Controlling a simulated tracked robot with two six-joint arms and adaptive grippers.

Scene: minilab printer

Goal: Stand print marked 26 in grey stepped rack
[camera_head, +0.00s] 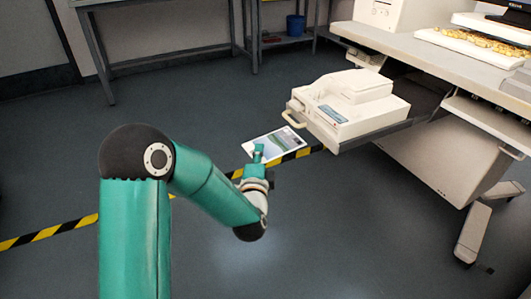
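A print (284,141) with a white border and a green and grey picture shows just left of the white printer. My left gripper (258,149) reaches it from below in the picture. One teal finger lies over the print's near left part, and the print appears pinched there, clear of the floor. The other finger is hidden under the print. No number 26 can be read on it. I see no grey stepped rack in this view. My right gripper is not in view.
The white printer (345,105) with a looped handle sits on a dark shelf at the long desk's (400,47) left side. Yellowish items lie on a white tray (475,48) on the desk. Striped tape (50,232) crosses the open floor.

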